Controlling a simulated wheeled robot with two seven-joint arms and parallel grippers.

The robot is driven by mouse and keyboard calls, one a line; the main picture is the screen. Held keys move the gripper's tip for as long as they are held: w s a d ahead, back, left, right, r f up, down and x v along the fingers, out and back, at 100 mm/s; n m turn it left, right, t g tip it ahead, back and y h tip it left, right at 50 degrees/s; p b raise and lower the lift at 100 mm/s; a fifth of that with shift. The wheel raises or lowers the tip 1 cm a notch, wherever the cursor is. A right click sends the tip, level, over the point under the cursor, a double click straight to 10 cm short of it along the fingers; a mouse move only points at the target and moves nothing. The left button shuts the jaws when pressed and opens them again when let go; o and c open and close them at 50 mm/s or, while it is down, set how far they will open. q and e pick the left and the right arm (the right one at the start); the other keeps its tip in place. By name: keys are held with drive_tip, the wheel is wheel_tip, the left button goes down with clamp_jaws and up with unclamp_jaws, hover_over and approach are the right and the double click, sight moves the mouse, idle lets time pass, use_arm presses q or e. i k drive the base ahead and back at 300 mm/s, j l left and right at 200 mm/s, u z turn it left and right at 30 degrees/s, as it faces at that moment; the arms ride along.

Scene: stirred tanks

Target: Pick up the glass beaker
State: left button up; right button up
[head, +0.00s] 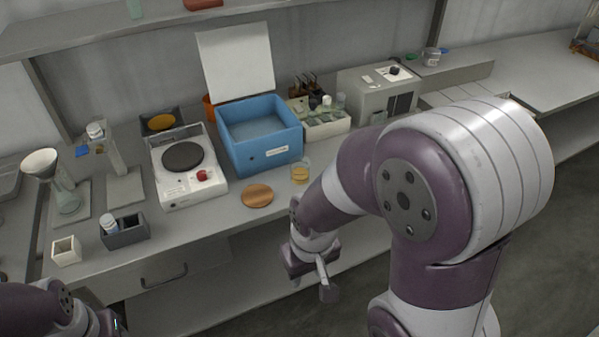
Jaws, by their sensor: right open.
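A small glass beaker (300,172) with amber contents stands on the bench near its front edge, just right of a round wooden disc (257,195). My right gripper (326,281) is open and empty, in front of the bench edge and lower in the picture than the beaker. It is apart from the beaker. My right arm fills much of the right side and hides part of the bench. Part of my left arm shows at the lower left corner; its fingers do not show.
A blue open-lidded bath (261,155) stands behind the beaker. A white hotplate (190,187) is to its left, a vial rack (326,127) behind it to the right. A flask with a funnel (67,196) stands far left. The bench front before the wooden disc is clear.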

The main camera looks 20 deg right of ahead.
sight(300, 165)
drive_tip(key=i+l+u, duration=0.15)
drive_tip(key=l, duration=0.6)
drive_tip(key=i+l+u, duration=0.15)
drive_tip(key=l, duration=0.6)
drive_tip(key=i+l+u, duration=0.15)
drive_tip(key=l, duration=0.6)
drive_tip(key=i+l+u, duration=0.15)
drive_tip(key=l, duration=0.65)
drive_tip(key=i+l+u, duration=0.15)
drive_tip(key=l, duration=0.65)
